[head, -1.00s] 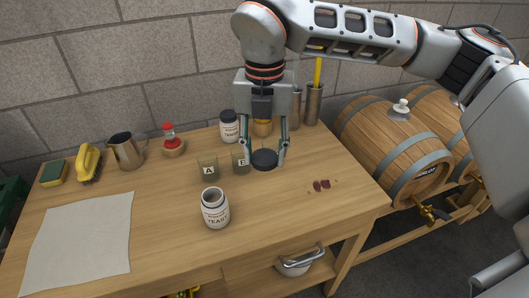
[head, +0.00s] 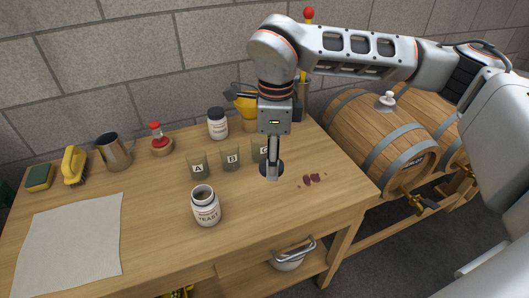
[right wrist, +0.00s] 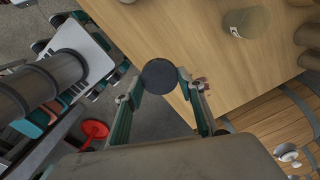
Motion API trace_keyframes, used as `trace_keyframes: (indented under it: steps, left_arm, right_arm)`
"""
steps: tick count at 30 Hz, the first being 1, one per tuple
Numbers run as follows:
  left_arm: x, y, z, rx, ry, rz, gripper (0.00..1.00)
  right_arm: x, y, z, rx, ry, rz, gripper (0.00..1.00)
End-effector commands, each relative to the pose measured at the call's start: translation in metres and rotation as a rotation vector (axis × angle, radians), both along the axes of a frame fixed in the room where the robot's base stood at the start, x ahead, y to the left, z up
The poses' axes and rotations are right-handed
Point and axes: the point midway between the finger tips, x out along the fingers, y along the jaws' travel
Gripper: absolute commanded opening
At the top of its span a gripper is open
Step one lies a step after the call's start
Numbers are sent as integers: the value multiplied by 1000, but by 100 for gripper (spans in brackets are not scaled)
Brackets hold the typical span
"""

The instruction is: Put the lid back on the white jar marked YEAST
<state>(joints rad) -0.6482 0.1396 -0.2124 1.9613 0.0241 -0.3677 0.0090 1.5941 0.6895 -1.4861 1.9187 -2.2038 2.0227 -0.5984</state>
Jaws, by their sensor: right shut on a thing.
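The white jar marked YEAST (head: 207,210) stands upright and open near the middle front of the table. My right gripper (head: 271,166) is shut on the dark round lid (head: 271,174), to the right of the jar and farther back, apart from it. In the right wrist view the lid (right wrist: 159,75) sits between the two fingertips. The lid appears to be above the table; its exact height is hard to tell. My left gripper is in neither current view.
Small cups marked A (head: 198,166), B (head: 231,160) and C (head: 260,150) stand behind the jar. A dark-lidded white jar (head: 217,127) is at the back. Dark red bits (head: 312,179) lie to the right. A pale sheet (head: 68,243) covers the front left.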

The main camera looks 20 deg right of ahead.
Motion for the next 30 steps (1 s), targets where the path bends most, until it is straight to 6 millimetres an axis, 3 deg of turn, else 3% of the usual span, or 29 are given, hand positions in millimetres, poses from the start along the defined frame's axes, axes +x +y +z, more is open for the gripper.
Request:
trace_keyframes:
  steps: [21, 30]
  left_arm:
    - [0, 0, 0, 0, 0, 0, 40]
    - [0, 0, 0, 0, 0, 0, 40]
  right_arm:
    - [-13, -44, -46, -3, -5, 1519, 32]
    - [-17, -55, -57, -3, -5, 1924, 32]
